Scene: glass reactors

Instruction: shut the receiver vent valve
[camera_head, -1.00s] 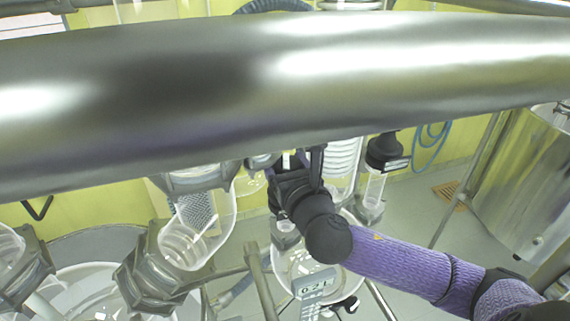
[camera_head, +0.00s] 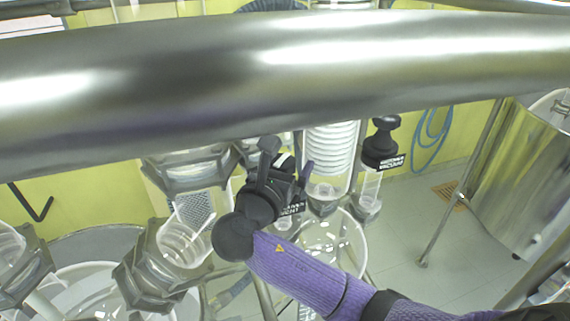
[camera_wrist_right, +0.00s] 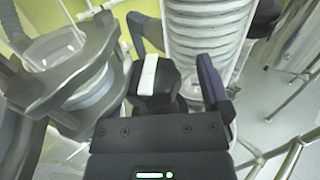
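The receiver vent valve shows as a black knob with a white bar (camera_wrist_right: 150,76) in the right wrist view. The other finger is hard to make out, and I cannot tell whether either finger touches the knob. My left gripper is not in view.
A second black-capped valve (camera_head: 381,147), labelled as vacuum, stands to the right. A coiled glass condenser (camera_head: 330,150) is just behind my gripper. Clamped glass pipework (camera_head: 183,243) lies close on the left. A thick metal bar (camera_head: 280,75) crosses the upper head view.

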